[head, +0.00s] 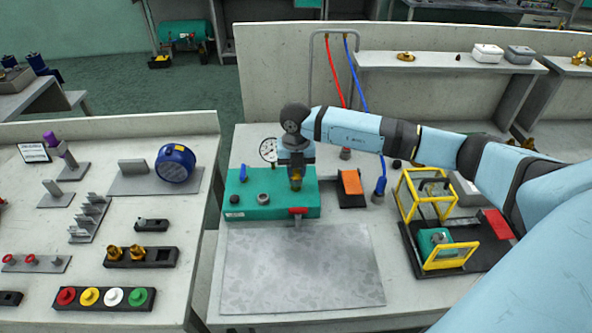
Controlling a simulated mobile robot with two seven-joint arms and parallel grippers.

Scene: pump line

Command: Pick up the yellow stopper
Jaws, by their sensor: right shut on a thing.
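The yellow stopper (89,296) sits in a dark rack (148,304) at the front of the left table. It stands between a red stopper (66,296) and a white stopper (113,297), with a green stopper (138,297) at the right end. My right gripper (296,174) points down over the teal box on the right table, well away from the stoppers. It is shut on a small brass-coloured fitting (296,184) at the box top. Whether the fitting is seated in the box cannot be told. My left gripper is not in view.
The teal box (250,203) has a gauge (268,150) behind it and a red-handled valve (298,212) in front. A bare grey plate (300,270) lies before it. Yellow-framed fixtures (447,258) stand right. Brass fittings (114,253) and a blue motor (175,163) stand left. A gap separates the tables.

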